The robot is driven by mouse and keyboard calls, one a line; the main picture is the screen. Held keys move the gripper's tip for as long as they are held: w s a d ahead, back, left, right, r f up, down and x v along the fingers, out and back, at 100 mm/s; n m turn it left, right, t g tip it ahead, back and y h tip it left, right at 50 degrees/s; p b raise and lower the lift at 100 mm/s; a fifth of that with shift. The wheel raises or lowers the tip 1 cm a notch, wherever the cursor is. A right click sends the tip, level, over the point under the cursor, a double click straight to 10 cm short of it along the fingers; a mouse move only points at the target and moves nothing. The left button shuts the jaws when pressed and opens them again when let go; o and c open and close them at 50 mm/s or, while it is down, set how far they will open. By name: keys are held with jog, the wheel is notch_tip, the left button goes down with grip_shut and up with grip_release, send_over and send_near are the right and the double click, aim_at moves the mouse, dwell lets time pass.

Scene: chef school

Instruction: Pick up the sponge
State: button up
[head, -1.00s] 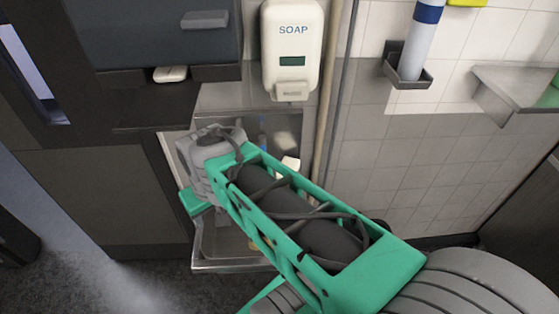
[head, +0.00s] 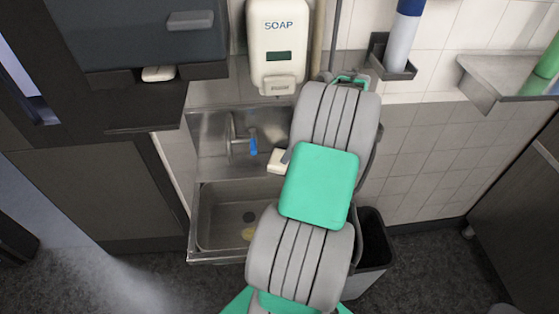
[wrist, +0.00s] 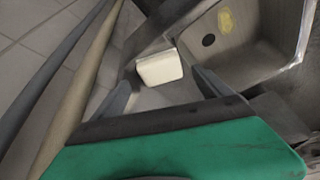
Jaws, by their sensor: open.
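A cream-white block (head: 277,162) lies on the sink's ledge, by the right side of the tap (head: 240,143). A flat yellow piece (head: 248,234) lies in the basin near the drain. Either could be the sponge; I cannot tell for sure. In the wrist view the cream block (wrist: 160,67) shows ahead, between the two dark fingers of my open, empty gripper (wrist: 161,80), apart from both. The yellow piece (wrist: 225,20) is farther off, beyond the right finger. In the head view my arm hides most of the gripper.
The steel sink (head: 205,255) stands below a soap dispenser (head: 277,45). Pipes (wrist: 75,90) run up the wall close to my gripper's left. A grey bin (head: 372,270) stands right of the sink. A steel shelf (head: 487,88) juts from the wall at right.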

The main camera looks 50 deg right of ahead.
jog(key=shift+n, duration=0.6)
jog(key=p+x, duration=0.2)
jog(key=x, duration=0.5)
jog(key=shift+w+d+f, duration=0.1)
jog(key=shift+w+f, duration=0.05)
jog(key=shift+f, duration=0.1)
jog(key=c, duration=1.3)
jog(key=shift+o, duration=0.2)
jog(key=shift+r, duration=0.45)
jog(key=b+v, duration=0.1)
jog(key=v, duration=0.1)
jog(key=shift+r+b, duration=0.25)
jog(key=shift+b, duration=0.05)
jog(key=s+d+b, duration=0.1)
jog(key=s+d, duration=0.3)
jog(key=s, duration=0.3)
jog(key=s+d+b, duration=0.2)
jog(key=s+d, duration=0.2)
jog(key=s, duration=0.4)
jog(key=shift+s+r+b, duration=0.15)
jog(key=shift+s+b, duration=0.05)
jog(key=shift+b, duration=0.1)
